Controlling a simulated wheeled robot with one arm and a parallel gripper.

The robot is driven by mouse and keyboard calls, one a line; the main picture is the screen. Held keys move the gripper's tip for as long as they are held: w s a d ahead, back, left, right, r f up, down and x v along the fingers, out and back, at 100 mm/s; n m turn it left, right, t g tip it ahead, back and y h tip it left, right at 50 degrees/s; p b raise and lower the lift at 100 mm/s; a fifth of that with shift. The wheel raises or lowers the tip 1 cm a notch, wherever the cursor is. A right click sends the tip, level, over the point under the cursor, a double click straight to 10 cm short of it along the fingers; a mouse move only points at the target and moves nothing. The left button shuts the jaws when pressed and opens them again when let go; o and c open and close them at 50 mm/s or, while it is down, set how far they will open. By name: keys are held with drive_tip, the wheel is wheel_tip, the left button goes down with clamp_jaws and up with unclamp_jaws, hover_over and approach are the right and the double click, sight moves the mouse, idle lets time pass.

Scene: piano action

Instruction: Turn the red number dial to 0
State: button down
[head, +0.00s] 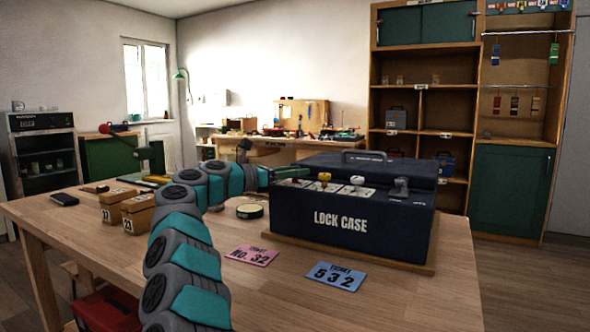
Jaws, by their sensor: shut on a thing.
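The dark blue lock case (340,222) stands on the wooden table. A sloped strip on its top holds a yellow dial (324,177) and a white dial (357,181) on pale plates. My arm reaches in from the left, and my gripper (285,173) is at the left end of this strip. It is shut at the place left of the yellow dial. The red number dial is not clearly visible there; my gripper covers it. Its number cannot be read from here.
A grey latch knob (401,186) sits at the strip's right end. A pink ticket (251,256) and a blue ticket (335,277) lie before the case. Two small numbered wooden boxes (137,214) and a round tin (250,211) stand left. The front right table is clear.

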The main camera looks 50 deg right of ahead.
drive_tip(key=shift+m+g+y+p, duration=0.45)
drive_tip(key=shift+m+g, duration=0.65)
drive_tip(key=shift+g, duration=0.5)
drive_tip(key=shift+c, duration=2.4)
unclamp_jaws()
drive_tip(key=shift+a, duration=0.1)
drive_tip(key=v, duration=0.7)
drive_tip(key=shift+w+a+b, duration=0.2)
drive_tip(key=shift+a+b, duration=0.1)
